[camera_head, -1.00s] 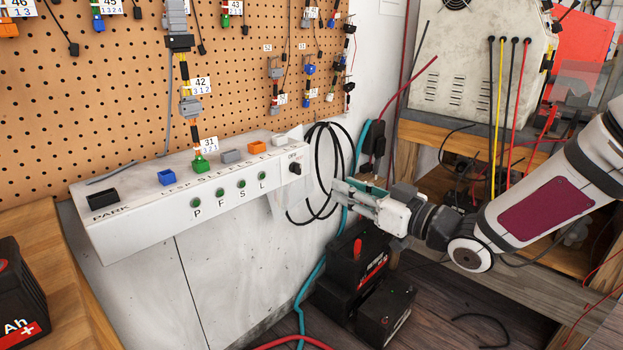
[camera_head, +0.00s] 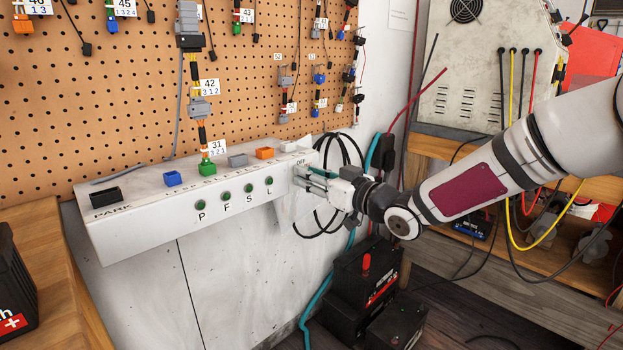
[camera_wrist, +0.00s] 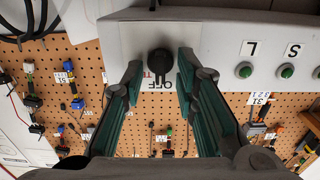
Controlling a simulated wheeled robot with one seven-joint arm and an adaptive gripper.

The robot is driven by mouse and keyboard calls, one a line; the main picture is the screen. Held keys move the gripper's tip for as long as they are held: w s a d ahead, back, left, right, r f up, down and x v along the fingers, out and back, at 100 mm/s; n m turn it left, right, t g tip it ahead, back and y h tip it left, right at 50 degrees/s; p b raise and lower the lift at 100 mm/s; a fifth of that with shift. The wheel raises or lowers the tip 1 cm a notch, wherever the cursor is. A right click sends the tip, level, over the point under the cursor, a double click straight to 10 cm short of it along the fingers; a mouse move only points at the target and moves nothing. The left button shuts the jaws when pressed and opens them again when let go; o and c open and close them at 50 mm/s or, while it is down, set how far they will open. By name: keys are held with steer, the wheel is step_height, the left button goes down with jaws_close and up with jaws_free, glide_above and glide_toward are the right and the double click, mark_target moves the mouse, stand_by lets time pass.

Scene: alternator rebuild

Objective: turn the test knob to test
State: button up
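The black test knob (camera_wrist: 160,64) is on the front face of the white test box (camera_head: 140,232), at its right end. In the wrist view it shows between the two teal-lined fingers of my gripper (camera_wrist: 161,72), with a gap on each side. "OFF" is printed by it, and part of a red label shows beside it. My gripper is open, its fingertips at the panel end in the head view (camera_head: 303,178). There the fingers hide the knob. I cannot tell how deep the knob sits between the fingertips.
Green buttons (camera_head: 248,188) marked P, F, S, L lie left of the knob. Coloured connectors, including a blue one (camera_head: 172,179), sit along the box top. A pegboard (camera_head: 120,110) with hanging leads rises behind. Black cable loops (camera_head: 345,150) hang right of the box. Batteries (camera_head: 365,280) stand below.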

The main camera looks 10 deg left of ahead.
steer(key=shift+c, duration=0.6)
jaws_close()
steer(key=shift+r+p, duration=0.1)
steer(key=shift+p, duration=0.3)
steer(key=shift+w+d+f+m+p, duration=0.1)
steer(key=shift+w+m+p, duration=0.05)
steer(key=shift+m+p, duration=2.8)
steer(key=shift+w+d+f+m+p, duration=0.1)
steer(key=shift+m+p, duration=2.85)
